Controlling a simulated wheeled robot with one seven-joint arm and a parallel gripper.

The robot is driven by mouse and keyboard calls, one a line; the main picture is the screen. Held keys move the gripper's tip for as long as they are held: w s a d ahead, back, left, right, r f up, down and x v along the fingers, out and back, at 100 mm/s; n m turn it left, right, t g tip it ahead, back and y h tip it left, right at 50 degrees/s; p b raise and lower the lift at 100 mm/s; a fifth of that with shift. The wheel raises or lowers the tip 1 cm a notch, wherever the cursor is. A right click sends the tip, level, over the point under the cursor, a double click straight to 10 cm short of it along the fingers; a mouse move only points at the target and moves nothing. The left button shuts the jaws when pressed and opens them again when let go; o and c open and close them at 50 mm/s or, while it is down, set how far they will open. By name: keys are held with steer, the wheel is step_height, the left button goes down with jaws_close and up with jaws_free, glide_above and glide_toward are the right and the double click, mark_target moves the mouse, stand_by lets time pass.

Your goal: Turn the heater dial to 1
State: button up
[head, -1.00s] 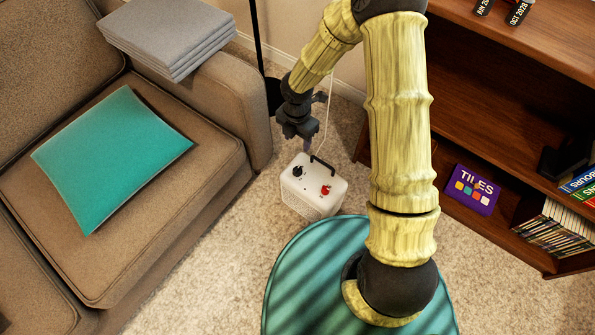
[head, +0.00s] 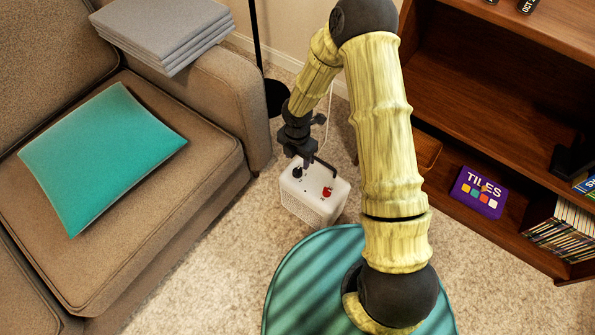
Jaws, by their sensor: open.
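The heater (head: 311,207) is a small white box on the carpet, with a black carry handle (head: 326,166) along its back edge. On its top are a black dial (head: 297,173) at the left and a red dial (head: 327,191) at the right. Dial markings are too small to read. My gripper (head: 307,162) is open and points down just above and behind the black dial, near the left end of the handle. Its fingertips are small and dark, so I cannot tell whether they touch the dial or handle.
A brown sofa (head: 190,195) with a teal cushion (head: 100,155) and folded grey blankets (head: 165,32) stands left. A black lamp pole (head: 257,45) is behind. A wooden shelf (head: 480,90) with a purple TILES box (head: 478,192) stands right. Carpet is clear between sofa and heater.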

mark_target(298, 169)
step_height(298, 169, down, 7)
steer(key=b, duration=0.3)
steer(key=shift+r, duration=0.1)
steer(key=c, duration=1)
